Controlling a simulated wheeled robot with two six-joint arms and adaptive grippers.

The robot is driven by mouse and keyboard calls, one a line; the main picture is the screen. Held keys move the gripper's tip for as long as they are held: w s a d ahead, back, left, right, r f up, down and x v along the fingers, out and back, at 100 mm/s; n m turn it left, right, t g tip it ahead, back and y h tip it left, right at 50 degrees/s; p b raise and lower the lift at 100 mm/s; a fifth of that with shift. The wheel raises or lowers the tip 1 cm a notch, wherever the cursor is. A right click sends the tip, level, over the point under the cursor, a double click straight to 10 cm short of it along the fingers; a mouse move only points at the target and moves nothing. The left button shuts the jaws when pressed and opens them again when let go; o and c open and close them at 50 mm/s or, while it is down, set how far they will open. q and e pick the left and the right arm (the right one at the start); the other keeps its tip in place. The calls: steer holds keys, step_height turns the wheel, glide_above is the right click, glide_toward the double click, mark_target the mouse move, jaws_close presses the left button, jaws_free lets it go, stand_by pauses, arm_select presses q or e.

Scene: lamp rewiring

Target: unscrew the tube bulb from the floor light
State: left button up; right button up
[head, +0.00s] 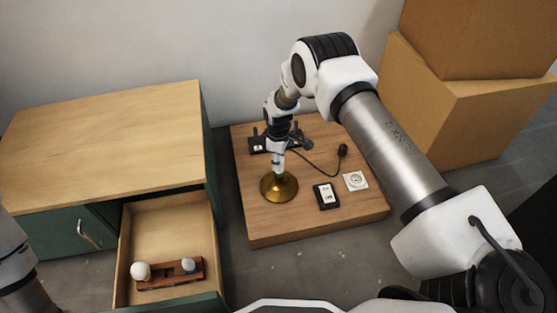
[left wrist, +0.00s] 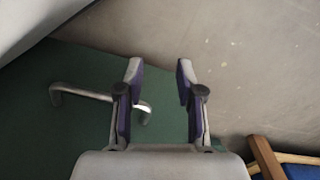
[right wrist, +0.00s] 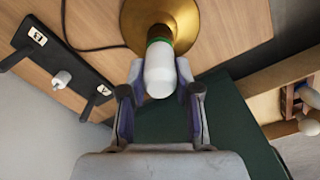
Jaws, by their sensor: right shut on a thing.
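The floor light's round brass base (head: 279,187) stands on the low wooden platform and also shows in the right wrist view (right wrist: 205,22). The white tube bulb (right wrist: 160,72) sits upright over the brass base, with a green band (right wrist: 158,41) at its lower end. My right gripper (right wrist: 160,84) is shut on the tube bulb from above, one finger on each side. In the head view my right gripper hides most of the bulb. My left gripper (left wrist: 157,72) is open and empty, above the floor beside the green cabinet front.
A dark labelled rack (right wrist: 60,58) with a white piece stands behind the light. The open drawer holds a wooden bulb holder (head: 171,275). Cardboard boxes (head: 475,110) stand right.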

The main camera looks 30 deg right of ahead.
steer(key=shift+s+f, duration=0.1)
steer(key=n, duration=0.5)
steer(key=shift+n, duration=0.4)
steer(key=shift+s+n, duration=0.1)
steer(key=shift+n, duration=1)
steer(key=n, duration=0.3)
steer(key=shift+b, duration=0.35)
steer(key=n, duration=0.5)
steer(key=shift+s, duration=0.1)
